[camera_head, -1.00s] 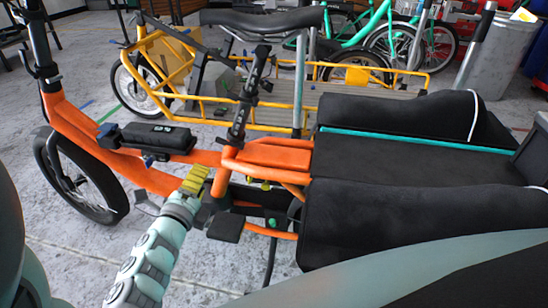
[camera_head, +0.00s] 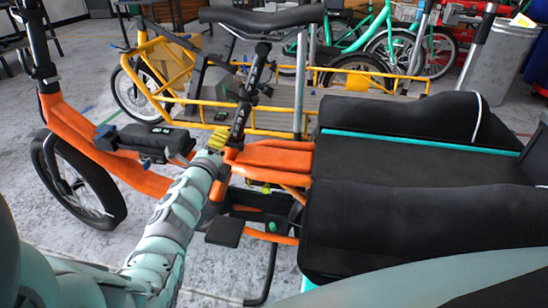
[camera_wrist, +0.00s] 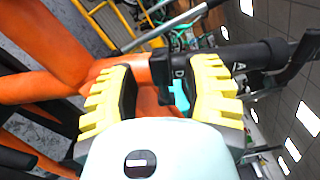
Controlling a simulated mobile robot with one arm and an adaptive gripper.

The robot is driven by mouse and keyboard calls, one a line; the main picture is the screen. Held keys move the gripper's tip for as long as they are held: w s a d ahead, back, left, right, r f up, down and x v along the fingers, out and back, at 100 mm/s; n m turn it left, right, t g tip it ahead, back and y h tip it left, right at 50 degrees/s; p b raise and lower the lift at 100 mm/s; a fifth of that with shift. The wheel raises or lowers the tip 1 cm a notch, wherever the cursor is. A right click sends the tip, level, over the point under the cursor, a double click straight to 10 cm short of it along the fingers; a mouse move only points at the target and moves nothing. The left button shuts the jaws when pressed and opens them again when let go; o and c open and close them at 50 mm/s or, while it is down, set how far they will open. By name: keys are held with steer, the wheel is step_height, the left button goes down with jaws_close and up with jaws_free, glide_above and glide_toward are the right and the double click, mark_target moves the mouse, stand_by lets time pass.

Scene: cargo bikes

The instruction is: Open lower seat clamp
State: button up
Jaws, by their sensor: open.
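My gripper (camera_head: 217,143) is at the base of the post. In the wrist view its yellow ribbed fingers (camera_wrist: 165,92) are open, with the clamp beyond and between them. Contact cannot be told.
A black battery box (camera_head: 158,138) sits on the orange frame to the left of my gripper. The black cargo cushions (camera_head: 400,210) lie to the right. A yellow cargo bike (camera_head: 285,115) stands close behind.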

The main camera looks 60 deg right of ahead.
steer(key=shift+w+d, duration=0.15)
steer(key=shift+d, duration=0.6)
steer(key=shift+w, duration=0.1)
jaws_close()
